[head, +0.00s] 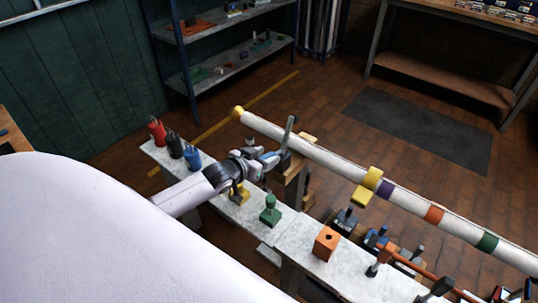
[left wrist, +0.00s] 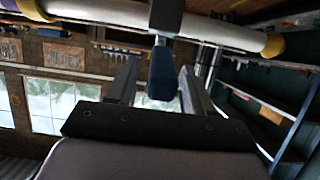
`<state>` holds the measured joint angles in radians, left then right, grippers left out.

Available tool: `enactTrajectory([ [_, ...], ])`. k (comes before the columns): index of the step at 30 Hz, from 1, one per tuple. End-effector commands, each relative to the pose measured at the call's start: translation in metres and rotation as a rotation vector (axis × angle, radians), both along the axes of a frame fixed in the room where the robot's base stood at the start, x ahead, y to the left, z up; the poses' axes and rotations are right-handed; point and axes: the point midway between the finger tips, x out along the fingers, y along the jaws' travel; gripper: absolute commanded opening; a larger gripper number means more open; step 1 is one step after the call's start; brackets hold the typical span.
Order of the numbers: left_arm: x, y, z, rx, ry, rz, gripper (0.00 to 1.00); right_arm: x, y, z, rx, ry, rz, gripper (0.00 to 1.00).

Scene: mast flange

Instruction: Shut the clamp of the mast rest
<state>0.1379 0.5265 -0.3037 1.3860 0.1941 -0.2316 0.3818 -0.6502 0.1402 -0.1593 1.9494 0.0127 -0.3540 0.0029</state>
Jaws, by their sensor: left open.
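The white mast (head: 325,158) runs from a yellow end at the upper left down to the right. It lies at a wooden rest (head: 296,178). A dark grey clamp bar (head: 289,130) sticks up at the rest, beside the mast. My left gripper (head: 272,159) is at the near side of the rest. In the left wrist view the gripper (left wrist: 158,85) is open, with the clamp's blue-tipped handle (left wrist: 162,80) between its fingers. Gaps show on both sides of the handle. The mast (left wrist: 215,30) passes behind the clamp's dark part. My right gripper is out of view.
Red, black and blue items (head: 157,131) stand at the left of the pale bench (head: 235,208). A green knobbed piece (head: 270,212) and an orange block (head: 326,243) stand nearer. A yellow flange (head: 366,189) is on the mast.

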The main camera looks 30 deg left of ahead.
Motion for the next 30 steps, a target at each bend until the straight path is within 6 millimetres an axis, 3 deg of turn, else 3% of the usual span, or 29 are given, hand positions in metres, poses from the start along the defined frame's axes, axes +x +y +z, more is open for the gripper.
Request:
enactTrajectory([
  [7, 0.016, -0.001, -0.006, -0.001, 0.001, 0.0, 0.51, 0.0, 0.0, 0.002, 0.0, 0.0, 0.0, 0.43],
  [19, 0.019, -0.002, -0.008, 0.0, 0.001, 0.0, 0.51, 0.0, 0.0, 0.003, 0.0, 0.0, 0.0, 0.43],
  [20, 0.019, -0.002, -0.008, 0.0, 0.001, 0.0, 0.45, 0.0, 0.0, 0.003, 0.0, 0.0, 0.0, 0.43],
  [24, 0.019, -0.002, -0.008, 0.0, 0.001, 0.0, 0.0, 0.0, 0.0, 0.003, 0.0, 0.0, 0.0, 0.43],
  [30, 0.02, -0.002, -0.008, 0.0, 0.002, 0.0, 0.0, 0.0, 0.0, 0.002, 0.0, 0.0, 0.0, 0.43],
])
